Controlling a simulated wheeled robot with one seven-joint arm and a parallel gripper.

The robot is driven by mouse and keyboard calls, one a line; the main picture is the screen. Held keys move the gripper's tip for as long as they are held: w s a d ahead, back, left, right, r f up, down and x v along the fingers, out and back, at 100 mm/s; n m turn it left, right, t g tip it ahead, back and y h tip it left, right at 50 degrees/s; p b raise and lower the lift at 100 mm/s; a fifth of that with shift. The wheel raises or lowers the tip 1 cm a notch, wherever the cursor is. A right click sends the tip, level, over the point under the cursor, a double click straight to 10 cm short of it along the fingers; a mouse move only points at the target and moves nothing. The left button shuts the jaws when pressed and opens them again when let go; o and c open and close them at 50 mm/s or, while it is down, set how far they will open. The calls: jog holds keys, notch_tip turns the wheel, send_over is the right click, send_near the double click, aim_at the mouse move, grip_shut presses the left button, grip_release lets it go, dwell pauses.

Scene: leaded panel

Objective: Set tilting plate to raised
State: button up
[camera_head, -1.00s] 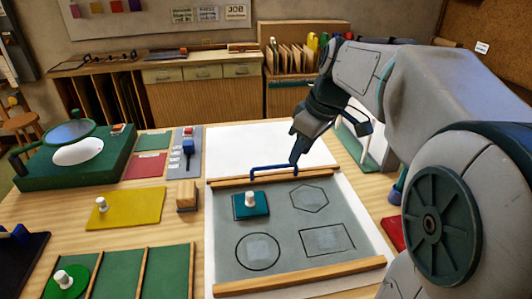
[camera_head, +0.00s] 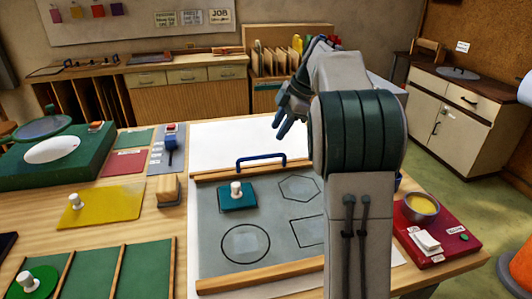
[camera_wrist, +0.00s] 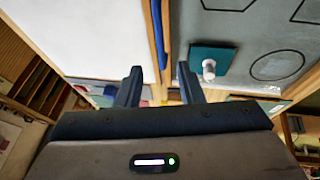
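The tilting plate (camera_head: 218,222) is a grey panel with shape outlines and wooden strips along its far and near edges. It lies flat or nearly flat on the table. A blue bar handle (camera_head: 261,158) stands at its far edge. A teal square piece (camera_head: 237,198) with a white knob rests on the plate. My gripper (camera_head: 281,130) is above and beyond the handle, apart from it. In the wrist view my gripper (camera_wrist: 158,80) is open, its fingers spread and empty. The handle (camera_wrist: 165,35) and plate (camera_wrist: 262,25) show past them. My arm hides the plate's right side.
A white sheet (camera_head: 215,138) lies behind the plate. A wooden block (camera_head: 168,189) and yellow board (camera_head: 100,203) are at left. A red board (camera_head: 450,240) with a yellow-filled bowl (camera_head: 420,205) is at right. A green stand (camera_head: 80,160) is at far left.

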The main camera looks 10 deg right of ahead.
aim_at(263, 156)
jog(key=x, duration=0.9)
jog(key=shift+a+f, duration=0.1)
jog(key=shift+f, duration=0.1)
grip_shut()
